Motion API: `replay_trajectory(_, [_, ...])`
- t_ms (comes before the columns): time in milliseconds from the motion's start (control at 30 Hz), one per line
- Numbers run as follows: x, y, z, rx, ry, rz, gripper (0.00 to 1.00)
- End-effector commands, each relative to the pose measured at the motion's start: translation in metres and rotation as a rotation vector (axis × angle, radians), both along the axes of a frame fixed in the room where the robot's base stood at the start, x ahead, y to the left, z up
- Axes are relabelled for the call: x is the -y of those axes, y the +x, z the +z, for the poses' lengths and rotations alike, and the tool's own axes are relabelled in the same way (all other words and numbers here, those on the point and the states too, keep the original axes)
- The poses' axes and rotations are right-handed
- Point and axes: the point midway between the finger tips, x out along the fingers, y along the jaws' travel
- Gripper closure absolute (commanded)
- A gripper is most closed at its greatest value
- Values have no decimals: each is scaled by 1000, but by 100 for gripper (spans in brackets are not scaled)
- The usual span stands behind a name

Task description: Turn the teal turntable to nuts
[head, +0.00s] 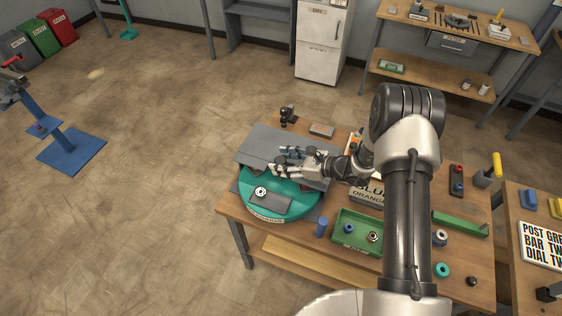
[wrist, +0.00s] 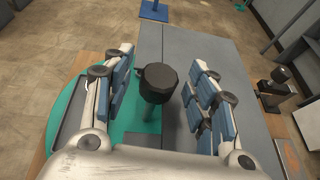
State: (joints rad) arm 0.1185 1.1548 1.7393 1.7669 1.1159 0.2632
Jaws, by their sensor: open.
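The teal turntable (head: 307,208) sits on the workbench at its left end, with its front half showing. A label (head: 266,217) on its front edge is too small to read surely. The front half carries a grey tray (head: 271,205) and a white-and-black ring-shaped part (head: 260,191). A grey cover (head: 262,144) hides the back half. My gripper (head: 280,161) is open above the turntable. In the wrist view, a teal post with a black knob (wrist: 157,83) stands between my spread fingers, and I see no clear contact.
A green tray (head: 346,245) with small round parts and a blue cylinder (head: 321,227) stand right of the turntable. A black device (head: 288,116) and a small grey block (head: 321,130) lie behind the cover.

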Motion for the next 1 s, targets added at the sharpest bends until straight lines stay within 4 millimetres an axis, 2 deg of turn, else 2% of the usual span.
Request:
replay_trajectory(100, [-7, 3, -3, 0, 0, 0, 48])
replay_trajectory(400, [-8, 4, -4, 0, 0, 0, 48])
replay_trajectory(1000, [-8, 4, -4, 0, 0, 0, 87])
